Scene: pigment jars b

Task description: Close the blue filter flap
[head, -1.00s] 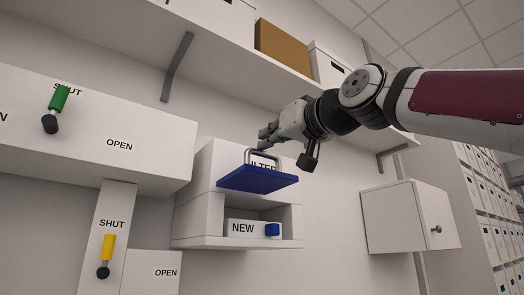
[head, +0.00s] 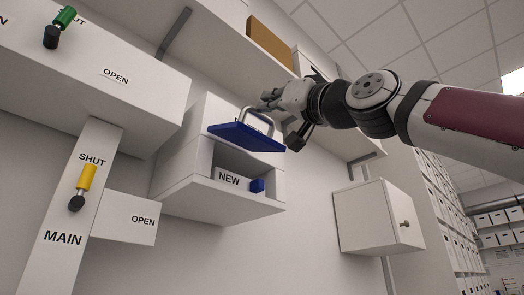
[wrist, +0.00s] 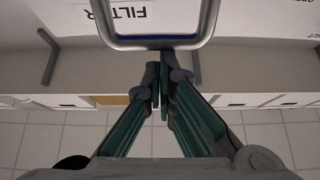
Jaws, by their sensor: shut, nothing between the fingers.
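The blue filter flap (head: 246,138) stands out from the front of the white filter box, roughly level, so the box's opening below it is uncovered. Its grey metal handle (head: 256,115) rises from the flap's upper side; the handle also shows large in the wrist view (wrist: 150,42). In the wrist view the fingers (wrist: 159,68) are together and empty, just by the handle's bar. I cannot tell whether they touch it.
A white cabinet (head: 376,215) hangs to the right. A shelf with a brown box (head: 270,44) runs above. Green (head: 65,17) and yellow (head: 88,177) levers are at left.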

